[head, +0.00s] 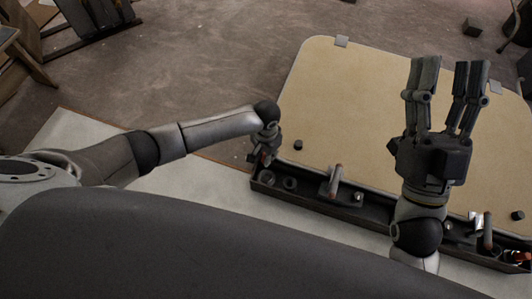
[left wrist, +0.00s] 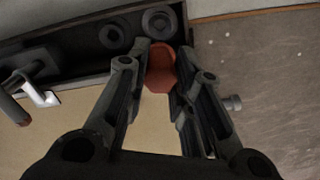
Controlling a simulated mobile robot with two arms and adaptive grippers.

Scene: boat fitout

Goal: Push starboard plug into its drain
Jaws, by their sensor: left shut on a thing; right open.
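My left gripper (head: 264,150) is at the left end of the dark trough (head: 330,207). In the left wrist view its fingers (left wrist: 160,85) are shut on a red-brown plug (left wrist: 160,68), close to the trough's corner. The plug hides part of what lies beyond it. Two dark round fittings, which look like drains, sit in the trough: one (left wrist: 158,22) right above the plug in that view, and another (left wrist: 112,36) to its left. I cannot tell whether the plug touches a drain. My right gripper (head: 440,90) is open and empty, raised over the board's right part.
A beige board (head: 350,100) lies behind the trough, largely clear. A small black knob (head: 298,145) and another (head: 517,215) sit on it. A lever with a reddish handle (head: 335,180) stands up from the trough, and a second lever (head: 487,232) stands at the right.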

